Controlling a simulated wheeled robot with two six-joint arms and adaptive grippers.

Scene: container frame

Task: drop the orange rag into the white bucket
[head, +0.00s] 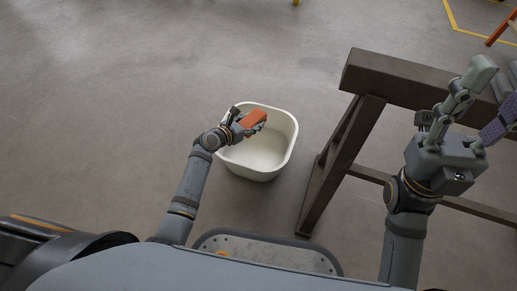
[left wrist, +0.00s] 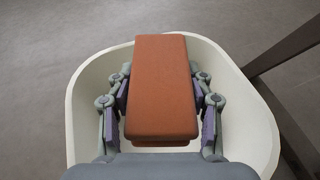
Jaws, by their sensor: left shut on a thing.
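The orange rag (head: 253,119) looks like a folded block. My left gripper (head: 247,121) is shut on it, and the left wrist view shows the rag (left wrist: 162,85) between the two fingers. The white bucket (head: 285,160) stands on the floor, open at the top. In the head view the rag and my left gripper are over the bucket's upper part. In the left wrist view the bucket's rim (left wrist: 262,125) surrounds the rag on both sides. The bucket's visible inside is empty. My right gripper (head: 480,108) is at the right, with its fingers spread apart and nothing seen between them.
A dark brown frame (head: 400,77) with slanted legs stands right of the bucket, below my right arm. Grey floor left of and beyond the bucket is clear. Yellow floor lines (head: 470,29) and an orange leg (head: 499,30) show at the top right.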

